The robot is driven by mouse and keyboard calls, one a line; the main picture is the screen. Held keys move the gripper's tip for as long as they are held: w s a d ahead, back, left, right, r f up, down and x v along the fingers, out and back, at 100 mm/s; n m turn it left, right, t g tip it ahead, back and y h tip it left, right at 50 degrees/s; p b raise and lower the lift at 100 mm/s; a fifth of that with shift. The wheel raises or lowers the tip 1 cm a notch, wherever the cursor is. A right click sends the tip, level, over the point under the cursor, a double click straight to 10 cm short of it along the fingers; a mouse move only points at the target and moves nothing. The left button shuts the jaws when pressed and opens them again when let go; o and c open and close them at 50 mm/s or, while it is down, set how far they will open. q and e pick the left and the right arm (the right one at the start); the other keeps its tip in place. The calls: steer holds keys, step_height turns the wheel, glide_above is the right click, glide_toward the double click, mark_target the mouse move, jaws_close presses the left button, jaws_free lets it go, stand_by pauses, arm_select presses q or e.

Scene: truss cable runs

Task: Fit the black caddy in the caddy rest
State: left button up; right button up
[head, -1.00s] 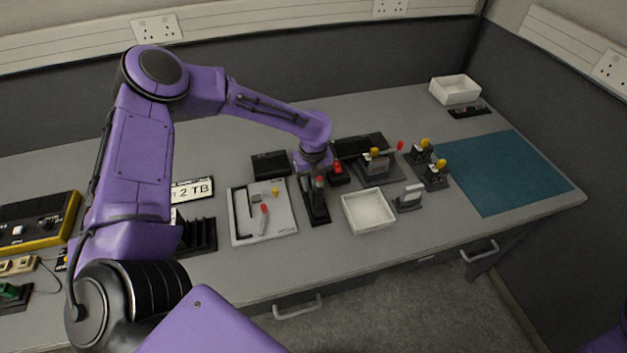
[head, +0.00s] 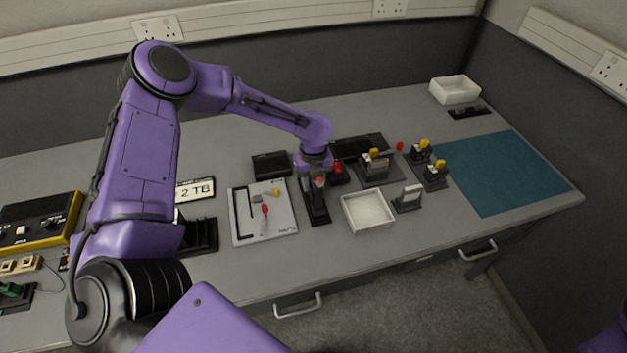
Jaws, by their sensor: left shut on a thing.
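My left gripper (head: 317,182) points down near the middle of the table, shut on a dark thing that appears to be the black caddy. The jaws and wrist hide most of it, and a red part shows at the jaws. Right below is a narrow black stand (head: 319,215), which looks like the caddy rest. The held caddy is at or just above this stand; I cannot tell whether they touch. My right gripper is out of view.
A light board with small tools (head: 282,222) lies left of the stand, and a white tray (head: 368,211) lies right. Grey-black holders with yellow knobs (head: 434,178) stand further right. A black slotted rack (head: 205,236) is at left. The teal mat (head: 505,175) is clear.

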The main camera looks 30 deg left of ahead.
arm_select(q)
steer(key=shift+f, duration=0.1)
steer(key=shift+f, duration=0.5)
steer(key=shift+f, duration=0.1)
stand_by(0.3)
steer(key=shift+f+b, duration=0.2)
steer(key=shift+b, duration=0.1)
steer(key=o, duration=1.4)
